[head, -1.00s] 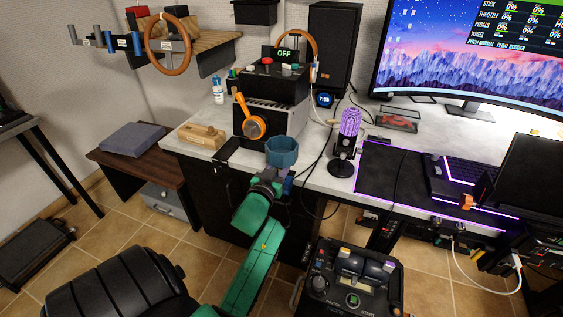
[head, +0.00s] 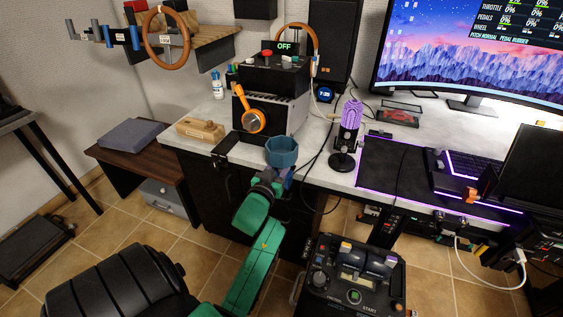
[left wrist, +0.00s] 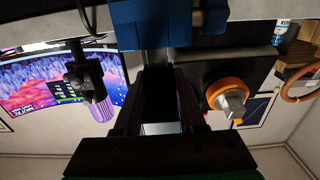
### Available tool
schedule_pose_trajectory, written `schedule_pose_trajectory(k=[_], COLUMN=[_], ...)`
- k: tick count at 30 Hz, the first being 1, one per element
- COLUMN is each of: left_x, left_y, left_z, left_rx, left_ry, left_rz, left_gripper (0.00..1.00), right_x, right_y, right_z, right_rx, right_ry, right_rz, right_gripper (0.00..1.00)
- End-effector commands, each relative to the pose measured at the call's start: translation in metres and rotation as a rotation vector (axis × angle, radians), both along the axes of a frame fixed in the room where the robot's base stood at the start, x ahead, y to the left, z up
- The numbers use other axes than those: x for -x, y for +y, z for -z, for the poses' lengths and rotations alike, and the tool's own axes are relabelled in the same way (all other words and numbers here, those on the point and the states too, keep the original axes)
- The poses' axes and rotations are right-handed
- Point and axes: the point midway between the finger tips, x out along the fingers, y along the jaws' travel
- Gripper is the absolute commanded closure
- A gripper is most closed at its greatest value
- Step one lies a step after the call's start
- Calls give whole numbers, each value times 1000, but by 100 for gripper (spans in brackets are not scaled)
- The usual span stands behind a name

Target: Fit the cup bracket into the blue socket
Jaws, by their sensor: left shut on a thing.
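My left gripper (head: 275,180) is at the end of the green arm, just below the cup. It is shut on the cup bracket's lower part, which its fingers partly hide. The left wrist view shows a blue block (left wrist: 150,25) beyond the fingers (left wrist: 158,75). A smaller blue part (left wrist: 213,15) lies beside it; I cannot tell whether this is the socket. I cannot clearly make out the blue socket in the head view. My right gripper is not in view.
A black clamp (head: 226,160) sits on the desk edge left of the cup. A black control box (head: 352,280) is below right. The white desktop (head: 320,135) has little clear room here.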

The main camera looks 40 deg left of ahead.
Motion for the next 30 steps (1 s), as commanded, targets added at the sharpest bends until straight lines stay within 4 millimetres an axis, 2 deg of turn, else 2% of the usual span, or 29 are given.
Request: schedule_pose_trajectory(k=[26, 27, 29, 30], left_x=[0, 0, 0, 0], left_y=[0, 0, 0, 0], left_z=[23, 22, 21, 21], left_rx=[1, 0, 0, 0], left_ry=[0, -1, -1, -1], left_rz=[0, 0, 0, 0], left_gripper=[100, 49, 26, 25], right_x=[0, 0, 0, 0], right_y=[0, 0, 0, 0], right_z=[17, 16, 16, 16], right_rx=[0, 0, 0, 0], right_ry=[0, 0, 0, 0], right_rz=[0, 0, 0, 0], right_gripper=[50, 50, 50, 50])
